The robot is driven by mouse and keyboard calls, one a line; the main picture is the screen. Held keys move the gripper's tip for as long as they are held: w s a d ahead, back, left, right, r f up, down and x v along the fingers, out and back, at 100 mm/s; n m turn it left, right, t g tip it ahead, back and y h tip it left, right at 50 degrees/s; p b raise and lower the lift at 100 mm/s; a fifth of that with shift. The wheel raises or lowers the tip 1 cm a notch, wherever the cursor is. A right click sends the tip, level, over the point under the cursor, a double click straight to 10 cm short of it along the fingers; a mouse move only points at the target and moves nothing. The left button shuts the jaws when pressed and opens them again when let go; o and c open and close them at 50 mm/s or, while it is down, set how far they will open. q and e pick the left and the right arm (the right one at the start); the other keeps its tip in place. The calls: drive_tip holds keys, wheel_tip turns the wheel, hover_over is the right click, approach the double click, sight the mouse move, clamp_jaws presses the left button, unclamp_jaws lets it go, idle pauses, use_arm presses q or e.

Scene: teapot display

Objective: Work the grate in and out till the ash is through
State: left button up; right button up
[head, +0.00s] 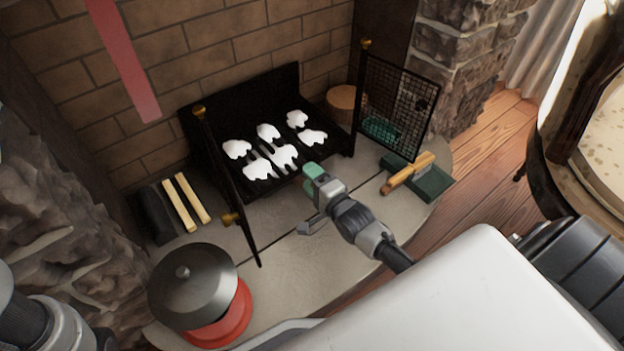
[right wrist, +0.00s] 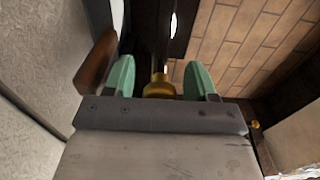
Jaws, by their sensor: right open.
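The black grate (head: 290,138) sits in the fireplace with several white ash lumps (head: 260,170) spread over it. My right gripper (head: 311,180) has green fingertips and is at the grate's front edge. In the right wrist view its two fingers (right wrist: 160,80) are apart, with a brass knob (right wrist: 158,89) between them. I cannot tell whether the fingers touch the knob. The knob is hidden in the head view. My left gripper is out of view; only a grey arm part shows at lower left.
Two black mesh doors stand open, the left one (head: 228,185) and the right one (head: 395,100). A black-lidded red pot (head: 193,287) stands front left. Two pale sticks (head: 192,202) lie at left. A wooden-handled brush (head: 410,173) lies on a green box (head: 425,182) at right.

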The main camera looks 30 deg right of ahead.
sight(285, 152)
drive_tip(key=shift+c, duration=0.4)
clamp_jaws()
drive_tip(key=w, duration=0.4)
drive_tip(key=shift+w+a+b, duration=0.15)
drive_tip(key=shift+a+b, duration=0.1)
drive_tip(key=shift+b, duration=0.15)
drive_tip(key=shift+o, duration=0.4)
unclamp_jaws()
drive_tip(key=shift+w, duration=0.1)
